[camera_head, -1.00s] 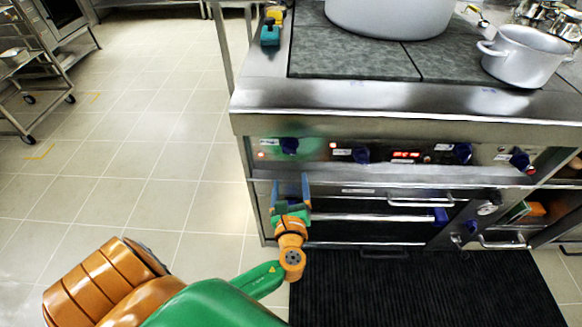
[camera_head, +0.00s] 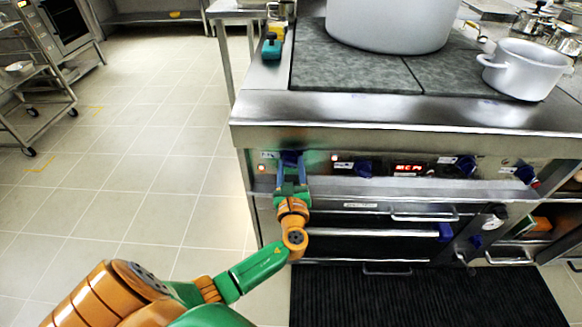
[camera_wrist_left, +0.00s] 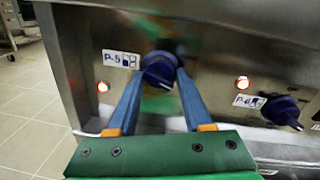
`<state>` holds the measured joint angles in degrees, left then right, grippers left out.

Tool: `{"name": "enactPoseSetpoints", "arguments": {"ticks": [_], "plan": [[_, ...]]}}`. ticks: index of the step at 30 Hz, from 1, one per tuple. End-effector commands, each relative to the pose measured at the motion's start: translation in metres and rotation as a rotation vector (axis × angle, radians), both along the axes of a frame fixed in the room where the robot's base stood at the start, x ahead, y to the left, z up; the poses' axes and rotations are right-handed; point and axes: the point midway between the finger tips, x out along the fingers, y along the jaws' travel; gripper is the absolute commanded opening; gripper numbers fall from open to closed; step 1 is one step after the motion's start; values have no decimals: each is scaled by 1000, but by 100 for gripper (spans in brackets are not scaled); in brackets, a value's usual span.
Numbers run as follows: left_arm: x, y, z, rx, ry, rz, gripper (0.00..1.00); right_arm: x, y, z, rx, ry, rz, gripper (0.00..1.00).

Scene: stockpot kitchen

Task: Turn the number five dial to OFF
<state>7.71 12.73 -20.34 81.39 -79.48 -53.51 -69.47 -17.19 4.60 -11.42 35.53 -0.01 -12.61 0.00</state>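The number five dial is a dark blue knob (camera_wrist_left: 158,68) beside a white P-5 label (camera_wrist_left: 121,58) on the stove's front panel. It also shows in the head view (camera_head: 291,157) at the panel's left end. My left gripper (camera_head: 292,170) is in front of it, with its blue fingers on either side of the knob in the wrist view (camera_wrist_left: 160,82). The fingers are apart, and I see no clear grip on the knob. An indicator light (camera_wrist_left: 103,87) glows below the label. The knob's pointer is not clear. My right gripper is not in view.
The P-6 dial (camera_wrist_left: 281,110) is to the right, near another lit light (camera_wrist_left: 242,82). More blue dials and a red display (camera_head: 410,169) continue along the panel. A large pot (camera_head: 390,25) and a smaller pot (camera_head: 525,70) stand on the stove.

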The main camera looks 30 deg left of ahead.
Motion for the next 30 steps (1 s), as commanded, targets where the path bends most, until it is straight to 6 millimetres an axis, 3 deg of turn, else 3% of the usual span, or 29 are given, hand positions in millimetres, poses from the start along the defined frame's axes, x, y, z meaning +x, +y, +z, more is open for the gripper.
{"name": "enactPoseSetpoints", "arguments": {"ticks": [1,2,3,14,30], "plan": [[0,0,0,-1,1,0,10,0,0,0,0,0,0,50],[0,0,0,-1,1,1,2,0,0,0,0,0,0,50],[0,0,0,-1,1,1,0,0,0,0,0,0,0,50],[0,-1,-1,-70,-41,0,0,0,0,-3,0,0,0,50],[0,-2,-1,-475,-288,1,0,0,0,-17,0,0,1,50]]}}
